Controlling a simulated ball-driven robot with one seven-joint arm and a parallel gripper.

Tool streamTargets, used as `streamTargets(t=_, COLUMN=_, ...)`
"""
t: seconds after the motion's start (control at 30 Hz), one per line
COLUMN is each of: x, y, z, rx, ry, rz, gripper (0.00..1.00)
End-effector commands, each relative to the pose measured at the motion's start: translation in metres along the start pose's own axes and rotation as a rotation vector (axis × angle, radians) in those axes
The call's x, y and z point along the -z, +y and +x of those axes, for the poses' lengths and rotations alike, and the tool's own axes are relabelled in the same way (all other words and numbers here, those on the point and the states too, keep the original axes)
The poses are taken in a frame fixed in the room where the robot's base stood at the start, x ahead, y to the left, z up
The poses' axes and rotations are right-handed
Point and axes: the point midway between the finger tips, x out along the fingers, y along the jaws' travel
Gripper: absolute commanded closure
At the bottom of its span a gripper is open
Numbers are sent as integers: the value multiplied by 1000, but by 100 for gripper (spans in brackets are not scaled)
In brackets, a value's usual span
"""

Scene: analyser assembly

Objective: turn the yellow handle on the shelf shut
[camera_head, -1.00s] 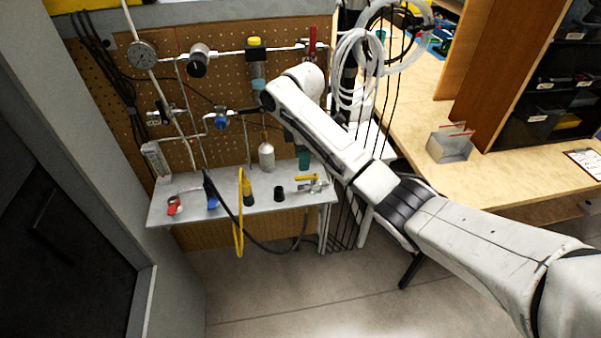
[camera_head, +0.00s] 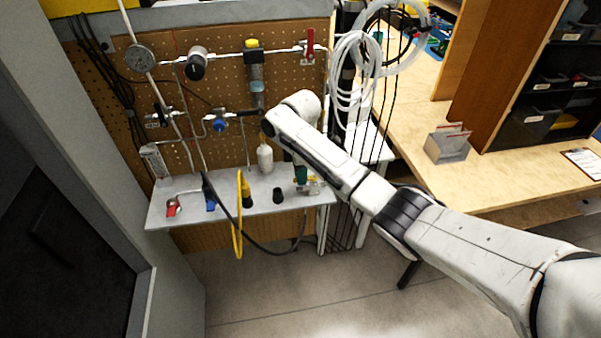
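The valve (camera_head: 314,186) with the yellow handle lies at the right end of the grey shelf (camera_head: 265,207). The yellow handle is almost wholly hidden behind the end of my arm, so its angle cannot be read. My gripper (camera_head: 301,175) points down over this valve; only a dark teal part at its lower end shows below my arm. It is at or just above the handle; I cannot tell whether they touch. The fingers are not clear, so their opening cannot be told.
Also on the shelf are a red-handled valve (camera_head: 173,207), a blue-handled one (camera_head: 211,201), a black cap (camera_head: 278,195) and a yellow-and-black fitting (camera_head: 247,194). A yellow loop (camera_head: 238,241) hangs over the front. Pipes and gauges cover the pegboard (camera_head: 108,88) behind.

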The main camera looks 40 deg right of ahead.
Motion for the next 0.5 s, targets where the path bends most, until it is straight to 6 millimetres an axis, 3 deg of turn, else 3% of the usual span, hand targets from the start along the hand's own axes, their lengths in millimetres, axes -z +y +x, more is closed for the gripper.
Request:
streamTargets(t=0.2, x=0, y=0, z=0, rx=0, ry=0, rz=0, gripper=100)
streamTargets(t=0.5, x=0, y=0, z=-1, rx=0, ry=0, rz=6, gripper=100)
